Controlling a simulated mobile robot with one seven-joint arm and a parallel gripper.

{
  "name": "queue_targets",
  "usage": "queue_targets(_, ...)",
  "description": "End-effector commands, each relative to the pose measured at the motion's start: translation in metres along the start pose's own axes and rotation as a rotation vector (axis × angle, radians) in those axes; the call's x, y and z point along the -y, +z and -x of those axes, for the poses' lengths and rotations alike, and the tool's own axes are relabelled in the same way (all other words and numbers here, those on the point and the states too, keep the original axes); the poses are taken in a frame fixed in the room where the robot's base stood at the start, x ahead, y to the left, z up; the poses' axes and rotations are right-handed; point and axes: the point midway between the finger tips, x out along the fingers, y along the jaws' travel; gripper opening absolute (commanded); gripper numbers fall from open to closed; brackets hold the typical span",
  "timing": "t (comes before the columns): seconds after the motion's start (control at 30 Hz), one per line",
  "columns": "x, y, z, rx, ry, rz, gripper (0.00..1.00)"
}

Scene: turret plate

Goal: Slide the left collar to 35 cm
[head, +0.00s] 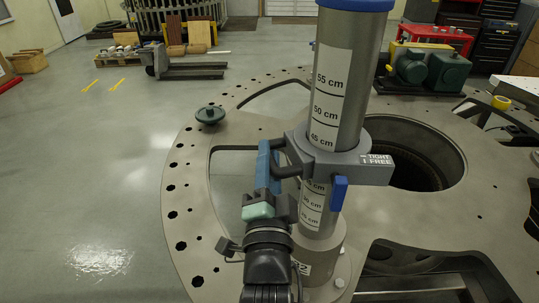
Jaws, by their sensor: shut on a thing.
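A grey collar (335,160) sits around an upright metal column (368,50) with a white cm scale. The collar's top edge is just below the 45 cm mark, and 30 cm can be read under it. A dark handle (290,158) sticks out from the collar's left side. My gripper (271,163), with blue fingers, is shut on this handle. A blue lever (339,193) hangs at the collar's front, near a TIGHT/FREE label (378,160). I cannot tell which setting it marks.
The column stands on a large round metal plate (196,165) with holes and cut-outs. A wide round opening (415,155) lies right of the column. A pallet jack (185,70) and green machines (447,72) are behind.

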Motion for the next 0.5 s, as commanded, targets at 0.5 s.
queue_targets(0.5,-0.080,0.050,0.020,0.006,0.001,-0.005,0.00)
